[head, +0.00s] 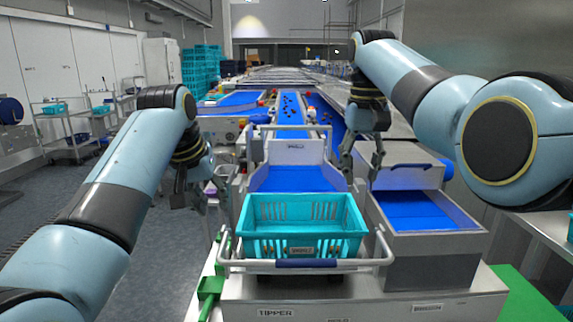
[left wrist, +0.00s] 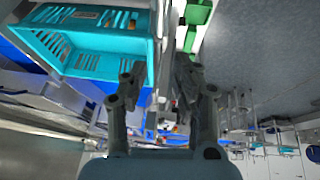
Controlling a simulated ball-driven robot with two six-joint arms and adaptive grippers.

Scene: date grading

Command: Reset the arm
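My left gripper (head: 198,196) hangs over the floor side, to the left of the teal crate (head: 285,246). In the left wrist view the two fingers of my left gripper (left wrist: 157,72) stand apart with nothing held between them. My right gripper (head: 362,165) hangs fingers down above the gap between the tipper's blue chute and the blue bin on the right. Its fingers are apart and I see nothing between them.
A metal rail (head: 305,264) runs in front of the crate. A blue-lined bin (head: 420,212) stands to its right. A blue conveyor (head: 290,108) carries dark dates behind. Stacked teal crates (head: 202,68) and a trolley (head: 70,125) stand at the back left. The left floor (head: 160,262) is clear.

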